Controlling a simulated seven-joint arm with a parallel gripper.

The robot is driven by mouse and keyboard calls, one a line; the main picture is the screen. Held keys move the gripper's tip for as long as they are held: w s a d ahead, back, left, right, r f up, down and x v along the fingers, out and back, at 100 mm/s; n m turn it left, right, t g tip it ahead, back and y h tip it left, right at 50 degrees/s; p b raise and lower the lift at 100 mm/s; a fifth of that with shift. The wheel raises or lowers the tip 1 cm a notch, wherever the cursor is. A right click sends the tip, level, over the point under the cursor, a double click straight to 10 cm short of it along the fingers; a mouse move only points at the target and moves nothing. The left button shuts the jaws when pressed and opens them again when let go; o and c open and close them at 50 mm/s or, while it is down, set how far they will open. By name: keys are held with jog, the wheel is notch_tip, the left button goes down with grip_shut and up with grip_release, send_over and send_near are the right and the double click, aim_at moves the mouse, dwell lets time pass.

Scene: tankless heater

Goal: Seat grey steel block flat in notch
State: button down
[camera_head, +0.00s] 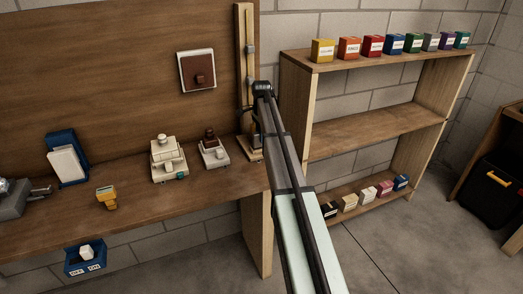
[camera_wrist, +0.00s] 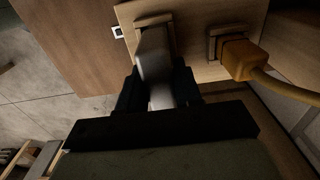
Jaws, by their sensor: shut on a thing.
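In the wrist view, my gripper (camera_wrist: 157,80) is shut on the grey steel block (camera_wrist: 154,50), with a black finger on each side of it. The block's far end reaches a small raised frame (camera_wrist: 160,17) on a pale wooden board (camera_wrist: 200,15). This frame looks like the notch. The block covers most of its inside, so I cannot tell whether the block is in it or lies flat.
In the wrist view, an orange-yellow plug-like piece (camera_wrist: 240,60) with a thick yellow cable (camera_wrist: 285,90) sits at a second frame, right of the block. In the head view, small devices (camera_head: 168,158) stand on the bench left of my arm; a shelf (camera_head: 375,128) stands to the right.

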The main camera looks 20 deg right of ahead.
jog(key=shift+f, duration=1)
dwell(1.2)
jog(key=c, duration=0.7)
grip_release()
notch_tip(320, 180, up, 14)
jog(key=shift+f, duration=0.1)
dwell(0.4)
